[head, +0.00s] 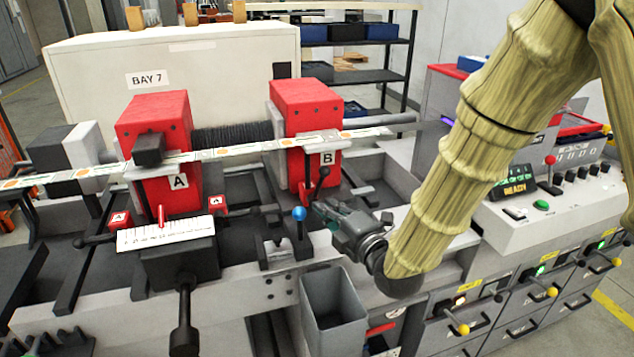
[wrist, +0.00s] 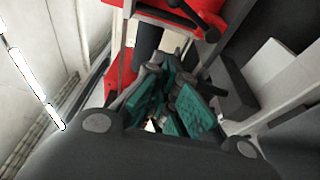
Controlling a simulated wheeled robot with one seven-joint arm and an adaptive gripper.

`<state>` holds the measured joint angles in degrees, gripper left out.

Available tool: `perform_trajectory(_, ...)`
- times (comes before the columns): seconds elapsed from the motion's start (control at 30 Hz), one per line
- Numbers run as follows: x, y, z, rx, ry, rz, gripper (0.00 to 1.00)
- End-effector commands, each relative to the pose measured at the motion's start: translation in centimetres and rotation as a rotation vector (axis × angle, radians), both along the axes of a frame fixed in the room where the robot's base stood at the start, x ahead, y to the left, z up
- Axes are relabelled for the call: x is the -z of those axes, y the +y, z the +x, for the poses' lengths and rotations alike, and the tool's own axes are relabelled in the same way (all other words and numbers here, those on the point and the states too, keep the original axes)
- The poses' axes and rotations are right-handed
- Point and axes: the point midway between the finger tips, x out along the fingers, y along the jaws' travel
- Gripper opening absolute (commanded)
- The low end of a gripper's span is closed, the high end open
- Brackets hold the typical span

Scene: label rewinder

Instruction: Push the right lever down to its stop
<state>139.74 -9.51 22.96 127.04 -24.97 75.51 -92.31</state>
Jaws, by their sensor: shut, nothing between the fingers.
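Red block B (head: 305,115) stands on the machine bed, right of red block A (head: 155,130). A dark lever with a round black knob (head: 323,171) stands at the front of block B. A similar black knob (wrist: 212,34) shows against red at the top of the wrist view. My gripper (head: 320,210) is shut and empty, just below and in front of block B. Its teal fingers (wrist: 178,105) point toward the red block. I cannot tell whether the fingertips touch the lever.
A blue-knobbed lever (head: 299,214) stands close left of my gripper. A grey bin (head: 333,310) is below. A striped label web (head: 235,150) crosses both blocks. A control panel (head: 540,205) with a red-knobbed stick is at the right.

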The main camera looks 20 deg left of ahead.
Motion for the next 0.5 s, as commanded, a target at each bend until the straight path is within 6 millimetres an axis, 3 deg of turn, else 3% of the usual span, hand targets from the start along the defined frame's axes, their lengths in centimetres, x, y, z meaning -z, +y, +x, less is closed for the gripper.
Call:
perform_trajectory(0.27, -0.2, 0.9, 0.9, 0.001, 0.001, 0.001, 0.0)
perform_trajectory(0.5, -0.3, 3.7, 3.4, 0.001, 0.002, 0.003, 0.0)
